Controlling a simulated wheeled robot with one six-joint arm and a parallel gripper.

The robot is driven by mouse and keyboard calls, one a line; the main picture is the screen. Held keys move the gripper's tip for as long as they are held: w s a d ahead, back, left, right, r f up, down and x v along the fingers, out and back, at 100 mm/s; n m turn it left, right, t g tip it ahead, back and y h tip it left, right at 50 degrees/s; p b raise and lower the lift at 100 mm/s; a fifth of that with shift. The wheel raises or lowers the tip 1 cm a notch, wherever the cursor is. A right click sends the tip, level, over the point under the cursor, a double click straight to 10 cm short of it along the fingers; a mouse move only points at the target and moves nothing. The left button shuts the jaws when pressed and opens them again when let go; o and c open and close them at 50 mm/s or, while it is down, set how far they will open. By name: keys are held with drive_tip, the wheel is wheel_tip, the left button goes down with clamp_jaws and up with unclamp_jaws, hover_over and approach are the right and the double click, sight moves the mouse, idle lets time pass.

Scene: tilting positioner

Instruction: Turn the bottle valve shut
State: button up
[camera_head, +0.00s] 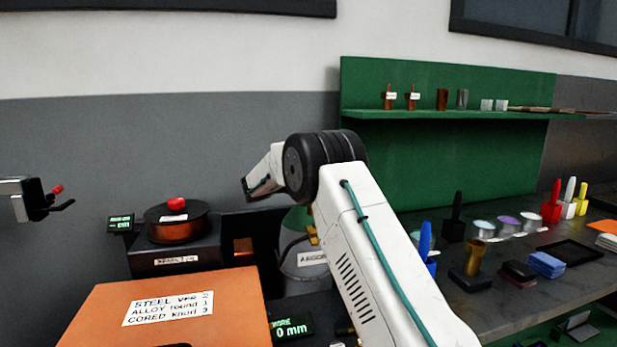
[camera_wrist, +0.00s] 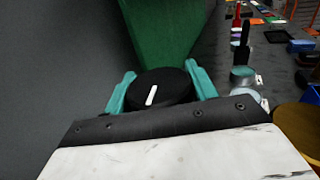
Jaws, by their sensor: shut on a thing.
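The argon bottle (camera_head: 305,262) stands behind my arm, grey with a green shoulder and a label partly covered by the arm. A brass fitting (camera_head: 313,236) shows near its top. In the wrist view, a round black knob (camera_wrist: 165,84) with a white pointer line sits between the two teal fingers of my gripper (camera_wrist: 160,72). The fingers are shut on the knob from both sides. The white line leans slightly right of straight up in that view. In the head view my arm hides the bottle's top, and I cannot make out the fingers or knob there.
An orange box (camera_head: 165,310) with a steel, alloy and cored label is at front left. A wire spool (camera_head: 176,230) stands on a dark unit behind it. A green shelf (camera_head: 450,115) is at the back. Several coloured tools and tins crowd the bench (camera_head: 510,285) to the right.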

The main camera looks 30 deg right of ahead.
drive_tip(key=m+g, duration=0.3)
drive_tip(key=g, duration=0.1)
drive_tip(key=shift+f+g, duration=0.1)
drive_tip(key=shift+g, duration=0.2)
drive_tip(key=shift+s+a+m+g+y, duration=0.15)
drive_tip(key=shift+m+g, duration=0.45)
drive_tip(key=shift+g, duration=0.35)
drive_tip(key=shift+s+d+m+g+y, duration=0.15)
drive_tip(key=shift+m+g, duration=0.45)
drive_tip(key=shift+g, duration=0.35)
drive_tip(key=shift+a+m+g+y, duration=0.1)
drive_tip(key=shift+m+g+y, duration=0.4)
drive_tip(key=shift+m+g, duration=0.45)
drive_tip(key=o, duration=1)
drive_tip(key=shift+r+n+t, duration=0.2)
drive_tip(key=shift+n+t, duration=0.15)
drive_tip(key=shift+n, duration=0.2)
